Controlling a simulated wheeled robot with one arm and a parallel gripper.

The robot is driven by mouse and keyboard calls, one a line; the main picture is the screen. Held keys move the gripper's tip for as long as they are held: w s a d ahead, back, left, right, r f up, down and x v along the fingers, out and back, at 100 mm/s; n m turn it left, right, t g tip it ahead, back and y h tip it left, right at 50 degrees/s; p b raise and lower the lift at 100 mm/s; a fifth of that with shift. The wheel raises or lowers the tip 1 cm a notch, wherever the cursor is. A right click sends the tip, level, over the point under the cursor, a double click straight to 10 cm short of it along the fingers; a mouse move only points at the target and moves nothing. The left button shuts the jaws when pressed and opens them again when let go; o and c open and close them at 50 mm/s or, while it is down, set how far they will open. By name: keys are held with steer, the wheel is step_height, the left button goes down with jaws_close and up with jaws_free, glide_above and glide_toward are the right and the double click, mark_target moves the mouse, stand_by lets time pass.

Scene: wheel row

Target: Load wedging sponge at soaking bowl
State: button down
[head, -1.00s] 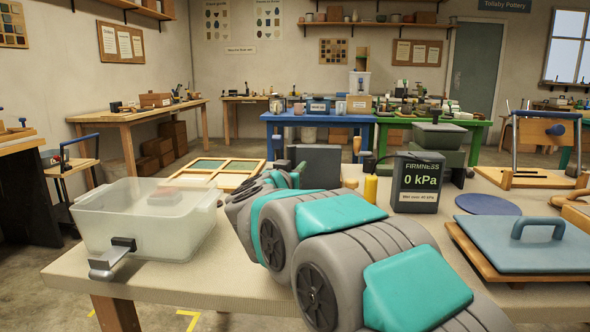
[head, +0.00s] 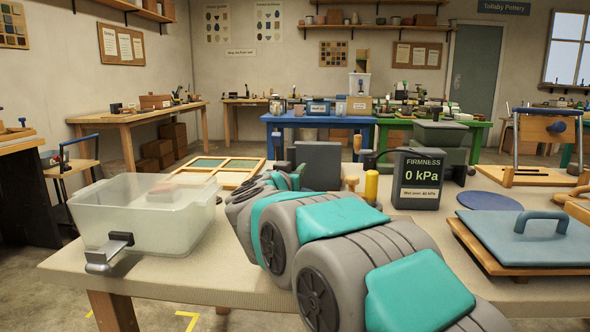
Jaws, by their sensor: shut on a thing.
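My arm reaches away from the camera, and its grey and teal links cover the middle of the head view. Only a little of my gripper (head: 295,176) shows at the far end of the arm. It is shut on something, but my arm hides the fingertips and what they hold. I cannot pick out the wedging sponge. A clear, open tub (head: 145,215) with a metal clip on its front stands at the table's left. It may be the soaking bowl; I cannot tell. My gripper is to the right of the tub and beyond it.
A dark grey block (head: 320,160) stands behind my gripper. A yellow bottle (head: 371,186) and a firmness meter reading 0 kPa (head: 419,180) stand right of it. A blue-lidded board (head: 520,240) lies at right. A wooden tray (head: 228,168) lies at the back. Bare table (head: 215,270) shows in front.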

mark_target(295, 153)
steer(key=shift+f, duration=0.5)
stand_by(0.9)
steer(key=shift+r, duration=0.1)
step_height(295, 153, up, 5)
steer(key=p, duration=0.6)
steer(key=shift+r, duration=0.95)
